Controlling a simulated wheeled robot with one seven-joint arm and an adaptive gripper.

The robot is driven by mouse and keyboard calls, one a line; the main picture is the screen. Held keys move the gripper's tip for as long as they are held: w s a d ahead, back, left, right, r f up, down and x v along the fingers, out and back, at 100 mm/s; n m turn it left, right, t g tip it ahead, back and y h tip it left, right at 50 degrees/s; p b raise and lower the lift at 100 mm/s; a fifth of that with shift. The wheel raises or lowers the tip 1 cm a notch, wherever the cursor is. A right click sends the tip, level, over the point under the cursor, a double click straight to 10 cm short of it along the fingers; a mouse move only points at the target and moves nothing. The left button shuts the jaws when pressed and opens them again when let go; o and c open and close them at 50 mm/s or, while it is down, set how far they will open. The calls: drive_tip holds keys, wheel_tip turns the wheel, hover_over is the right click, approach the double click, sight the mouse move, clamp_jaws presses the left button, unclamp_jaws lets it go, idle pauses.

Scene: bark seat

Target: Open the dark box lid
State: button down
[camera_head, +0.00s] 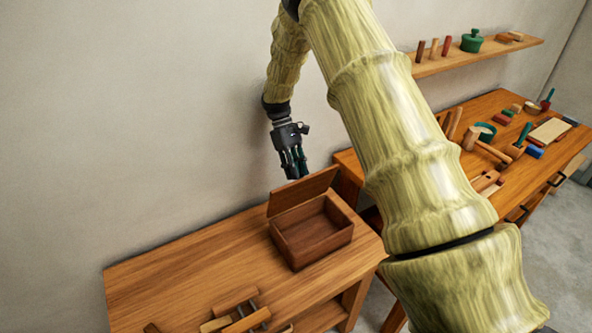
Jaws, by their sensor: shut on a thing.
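The dark brown wooden box (322,248) stands at the right end of the low wooden bench, and its empty inside shows. Its lid (302,194) is raised, standing up and tilted along the far side of the box. My gripper (297,176) points down at the lid's top edge. Its dark fingers are shut on the lid, though the fingertips are small and the exact contact is hard to make out.
The bench (180,272) has a bare left part and several wooden tools (240,312) at its front. A second table (545,155) with many tools stands at the right. A wall shelf (480,52) is above it, and the plain wall is close behind my gripper.

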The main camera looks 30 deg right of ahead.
drive_tip(key=shift+s+d+f, duration=0.1)
drive_tip(key=shift+d+f, duration=0.05)
drive_tip(key=shift+f, duration=0.2)
drive_tip(key=c, duration=1.5)
unclamp_jaws()
drive_tip(key=o, duration=0.3)
drive_tip(key=shift+d+f, duration=0.1)
wheel_tip(320, 180, up, 10)
drive_tip(key=shift+r, duration=0.2)
